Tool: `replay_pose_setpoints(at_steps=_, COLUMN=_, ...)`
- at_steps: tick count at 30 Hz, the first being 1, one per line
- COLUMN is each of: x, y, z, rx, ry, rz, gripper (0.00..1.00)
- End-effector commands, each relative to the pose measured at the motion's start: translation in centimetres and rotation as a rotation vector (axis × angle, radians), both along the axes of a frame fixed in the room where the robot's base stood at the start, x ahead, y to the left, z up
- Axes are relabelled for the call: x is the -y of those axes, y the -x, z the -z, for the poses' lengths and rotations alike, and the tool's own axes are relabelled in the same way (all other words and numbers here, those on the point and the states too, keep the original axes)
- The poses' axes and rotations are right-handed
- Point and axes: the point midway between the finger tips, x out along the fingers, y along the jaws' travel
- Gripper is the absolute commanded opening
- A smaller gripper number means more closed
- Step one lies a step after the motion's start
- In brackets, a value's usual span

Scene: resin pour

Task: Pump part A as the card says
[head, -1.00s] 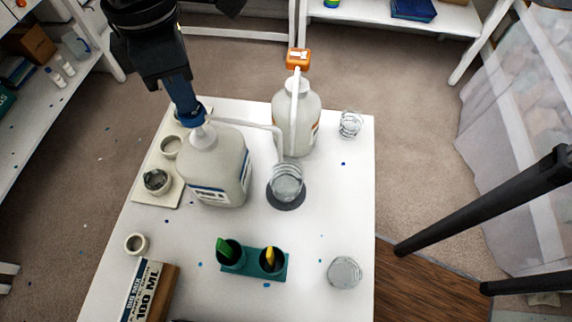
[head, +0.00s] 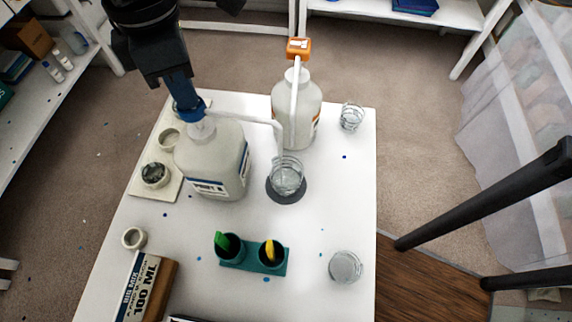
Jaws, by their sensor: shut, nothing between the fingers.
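The part A jug (head: 213,160), white with a blue-striped label, stands on the left of the white table. Its blue pump head (head: 190,112) has a long white spout reaching right over a clear cup (head: 287,176) on a dark round pad (head: 289,196). My gripper (head: 183,98) is shut and empty, pointing down onto the pump head and seeming to touch it. Any liquid level in the cup is unclear.
A second jug (head: 297,108) with an orange pump head (head: 298,48) stands behind, its spout also toward the cup. A teal holder (head: 270,260) with green and yellow sticks is in front. Clear cups stand at the right (head: 344,266) and back right (head: 351,117). Small pots sit on a tray (head: 145,189).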

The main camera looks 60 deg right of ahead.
Motion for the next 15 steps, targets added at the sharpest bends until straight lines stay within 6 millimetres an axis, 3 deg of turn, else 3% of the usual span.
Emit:
replay_pose_setpoints(at_steps=11, x=0.0, y=0.0, z=2.2, rx=-0.004, ry=-0.001, rz=0.001, gripper=0.00)
replay_pose_setpoints(at_steps=15, x=0.0, y=0.0, z=2.1, rx=-0.003, ry=0.000, rz=0.001, gripper=0.00)
